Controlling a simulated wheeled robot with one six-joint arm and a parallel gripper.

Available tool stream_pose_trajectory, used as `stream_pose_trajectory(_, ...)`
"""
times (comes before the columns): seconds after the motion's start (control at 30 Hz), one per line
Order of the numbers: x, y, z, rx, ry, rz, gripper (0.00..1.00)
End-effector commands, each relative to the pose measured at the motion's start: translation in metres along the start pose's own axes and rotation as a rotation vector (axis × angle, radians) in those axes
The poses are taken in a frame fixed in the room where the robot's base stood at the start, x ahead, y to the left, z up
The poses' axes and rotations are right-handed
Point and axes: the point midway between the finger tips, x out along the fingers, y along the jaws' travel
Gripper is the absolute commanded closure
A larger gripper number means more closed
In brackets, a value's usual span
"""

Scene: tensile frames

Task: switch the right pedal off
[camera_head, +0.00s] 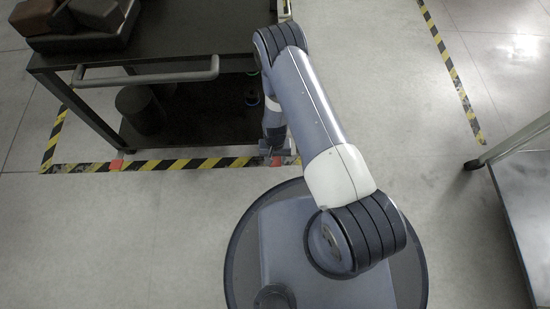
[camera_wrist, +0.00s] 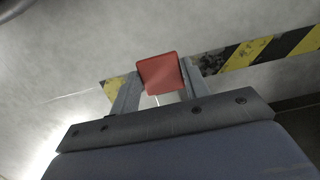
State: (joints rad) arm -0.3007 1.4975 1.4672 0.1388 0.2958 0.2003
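The left pedal (camera_head: 116,165) is a small red block on the striped floor tape, left of my gripper. The right pedal (camera_head: 277,161) is a similar red block at the front of the cart, partly hidden by my gripper (camera_head: 270,150). In the wrist view a red pedal (camera_wrist: 160,74) shows between the two grey fingertips of my gripper (camera_wrist: 160,82). The fingers stand wide apart, one on each side of it. I cannot tell whether they touch it or are still above it.
A dark cart (camera_head: 190,45) with a grey handle bar (camera_head: 150,76) stands behind my gripper, brown boxes (camera_head: 75,22) on top. Striped tape (camera_head: 190,164) runs along the floor at its front. A metal table (camera_head: 525,190) is at the far right. The floor left is clear.

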Motion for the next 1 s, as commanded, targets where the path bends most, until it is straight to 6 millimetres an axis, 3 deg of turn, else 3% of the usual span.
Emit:
stream_pose_trajectory(0.23,0.0,0.0,0.0,0.0,0.001,0.0,0.35)
stream_pose_trajectory(0.53,-0.004,0.0,0.0,0.0,0.002,0.0,0.35)
stream_pose_trajectory(1.0,-0.085,0.0,0.01,0.0,0.001,0.0,0.35)
